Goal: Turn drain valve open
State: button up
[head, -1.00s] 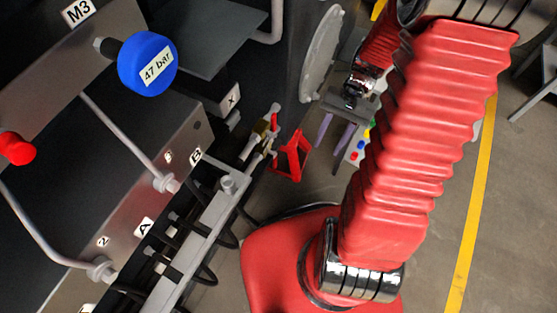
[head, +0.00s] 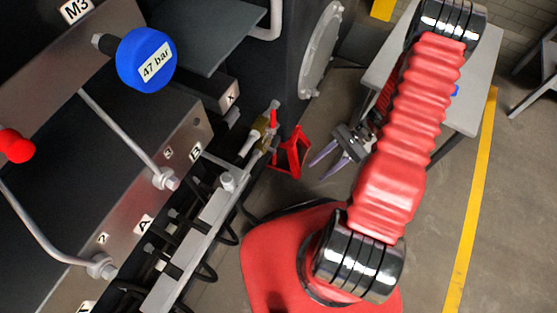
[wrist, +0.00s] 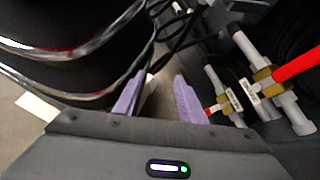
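Two valves with brass bodies and pale pipe ends show in the wrist view at the right. The tags are too small to read, so I cannot tell which is the drain valve. The valves (head: 263,135) also show at the manifold's end in the head view. My gripper (head: 316,170) is open and empty, its purple fingers apart from the valves; they also show in the wrist view (wrist: 160,78).
A grey manifold bar (head: 205,225) with black hoses runs along the chassis. A grey table (head: 470,95) stands behind my arm.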

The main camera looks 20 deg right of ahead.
jog(key=a+f+m+t+y, duration=0.25)
jog(key=f+m+t, duration=0.25)
jog(key=f, duration=0.5)
jog(key=a+f+m+t+y, duration=0.25)
jog(key=f+m+t, duration=0.2)
jog(key=f, duration=0.55)
jog(key=m+t+h, duration=0.3)
jog(key=m+t, duration=0.1)
jog(key=t, duration=0.2)
send_near(276, 159)
jog(key=v, duration=0.5)
jog(key=shift+r, duration=0.3)
jog(key=shift+x, duration=6.85)
jog(key=shift+f, duration=0.2)
jog(key=shift+c, duration=0.5)
grip_shut()
